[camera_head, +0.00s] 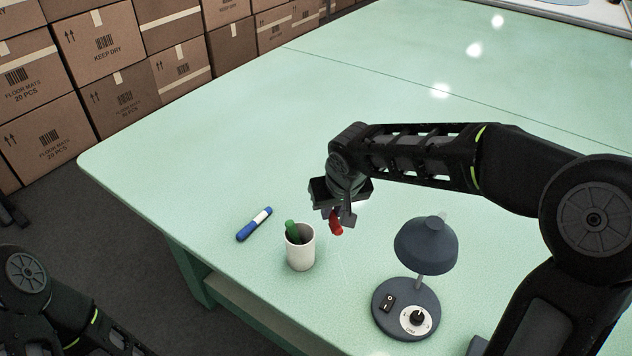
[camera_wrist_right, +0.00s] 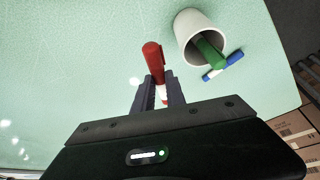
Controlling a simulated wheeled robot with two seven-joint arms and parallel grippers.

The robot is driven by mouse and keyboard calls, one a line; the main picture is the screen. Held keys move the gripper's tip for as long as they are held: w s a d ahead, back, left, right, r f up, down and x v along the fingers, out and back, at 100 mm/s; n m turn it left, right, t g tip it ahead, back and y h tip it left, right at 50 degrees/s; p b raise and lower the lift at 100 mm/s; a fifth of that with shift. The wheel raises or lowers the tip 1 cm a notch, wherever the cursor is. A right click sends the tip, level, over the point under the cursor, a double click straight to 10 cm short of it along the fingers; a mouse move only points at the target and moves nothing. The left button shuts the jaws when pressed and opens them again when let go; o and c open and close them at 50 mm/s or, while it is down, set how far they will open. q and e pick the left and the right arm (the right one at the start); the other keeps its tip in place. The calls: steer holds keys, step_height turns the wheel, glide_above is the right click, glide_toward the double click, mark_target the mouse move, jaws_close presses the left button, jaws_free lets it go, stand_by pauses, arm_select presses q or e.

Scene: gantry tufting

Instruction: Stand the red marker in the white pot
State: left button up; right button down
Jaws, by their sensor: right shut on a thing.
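The red marker (camera_head: 336,227) is held in my right gripper (camera_head: 341,215), above the table and to the right of the white pot (camera_head: 301,254). In the right wrist view the red marker (camera_wrist_right: 153,62) sticks out past the fingers of the right gripper (camera_wrist_right: 159,92), which are closed around its white part. The white pot (camera_wrist_right: 187,22) stands upright on the table with a green marker (camera_head: 292,231) leaning in it. The red marker is apart from the pot. My left arm shows at the lower left corner; its gripper (camera_head: 122,343) is only partly visible at the bottom edge.
A blue and white marker (camera_head: 254,224) lies on the green table (camera_head: 215,165), left of the pot. A dark blue desk lamp (camera_head: 425,245) stands right of the pot, near the front edge. The table behind is clear. Stacked cardboard boxes (camera_head: 105,45) stand beyond its left side.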

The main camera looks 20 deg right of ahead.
steer(key=shift+s+f+m+g+p, duration=0.1)
steer(key=shift+s+m+g+p, duration=0.2)
steer(key=shift+s+m+p, duration=0.15)
steer(key=s+a+r+m+g+y+p, duration=0.25)
steer(key=s+m+g+y+p, duration=0.35)
steer(key=m, duration=0.5)
arm_select(q)
step_height(320, 180, up, 11)
steer(key=s+p, duration=0.1)
steer(key=p, duration=0.3)
steer(key=shift+a+p, duration=0.4)
steer(key=shift+a, duration=0.05)
arm_select(e)
steer(key=w+a+r+m+t+y, duration=0.2)
steer(key=w+r+m+t+y, duration=0.2)
steer(key=r+m+y, duration=0.3)
steer(key=shift+w+r+m+t, duration=0.4)
steer(key=shift+r+m+t, duration=0.3)
steer(key=shift+m, duration=0.25)
arm_select(q)
steer(key=shift+f, duration=0.15)
arm_select(e)
steer(key=shift+f, duration=0.3)
